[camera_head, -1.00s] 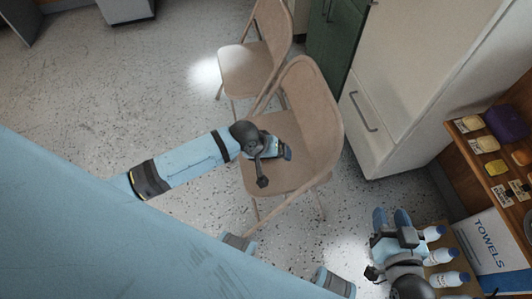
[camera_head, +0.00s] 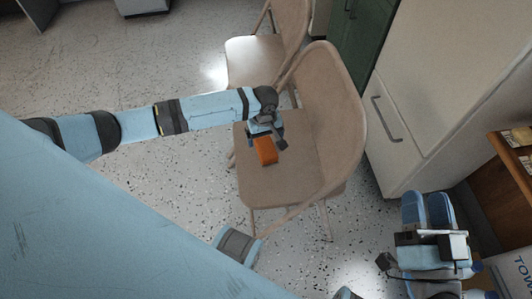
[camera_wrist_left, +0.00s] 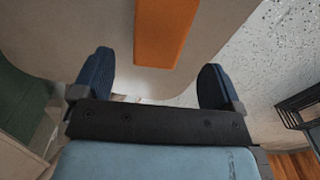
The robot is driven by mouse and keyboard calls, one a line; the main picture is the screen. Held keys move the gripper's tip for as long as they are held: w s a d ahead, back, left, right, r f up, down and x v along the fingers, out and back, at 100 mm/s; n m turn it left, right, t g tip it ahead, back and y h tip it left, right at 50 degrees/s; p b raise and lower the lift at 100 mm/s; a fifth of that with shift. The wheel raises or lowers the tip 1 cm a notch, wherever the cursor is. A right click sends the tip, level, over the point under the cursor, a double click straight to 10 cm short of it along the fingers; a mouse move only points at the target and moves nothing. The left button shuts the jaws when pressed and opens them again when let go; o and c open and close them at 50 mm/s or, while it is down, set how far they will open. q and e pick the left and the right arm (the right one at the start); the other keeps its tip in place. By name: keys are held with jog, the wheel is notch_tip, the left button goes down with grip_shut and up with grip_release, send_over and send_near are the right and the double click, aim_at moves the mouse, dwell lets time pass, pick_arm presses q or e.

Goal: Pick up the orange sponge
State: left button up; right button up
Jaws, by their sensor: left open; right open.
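The orange sponge (camera_head: 265,150) lies on the seat of the nearer tan folding chair (camera_head: 300,165). My left gripper (camera_head: 262,132) is over that seat, just behind the sponge in the head view. It is open and holds nothing. In the left wrist view the sponge (camera_wrist_left: 163,32) lies ahead of the two spread blue fingers (camera_wrist_left: 157,72), apart from them, with its far end cut off by the frame. My right gripper (camera_head: 428,208) is open and empty at the lower right, away from the chair.
The nearer chair's tall backrest (camera_head: 335,105) rises right of the seat. A second folding chair (camera_head: 262,55) stands behind it. A pale cabinet (camera_head: 450,75) and a wooden shelf (camera_head: 515,150) are at the right. Speckled floor (camera_head: 80,65) is clear at the left.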

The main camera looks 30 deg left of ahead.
aim_at(265, 145)
pick_arm(q)
jog(key=shift+f, duration=0.65)
notch_tip(265, 145, down, 5)
jog(key=b, duration=0.3)
jog(key=shift+w, duration=0.15)
jog(key=shift+r, duration=0.1)
pick_arm(e)
jog(key=shift+g, duration=0.8)
jog(key=f, duration=0.4)
jog(key=shift+w+a, duration=0.15)
jog(key=shift+a, duration=0.15)
pick_arm(q)
jog(key=shift+c, duration=0.4)
jog(key=c, duration=0.9)
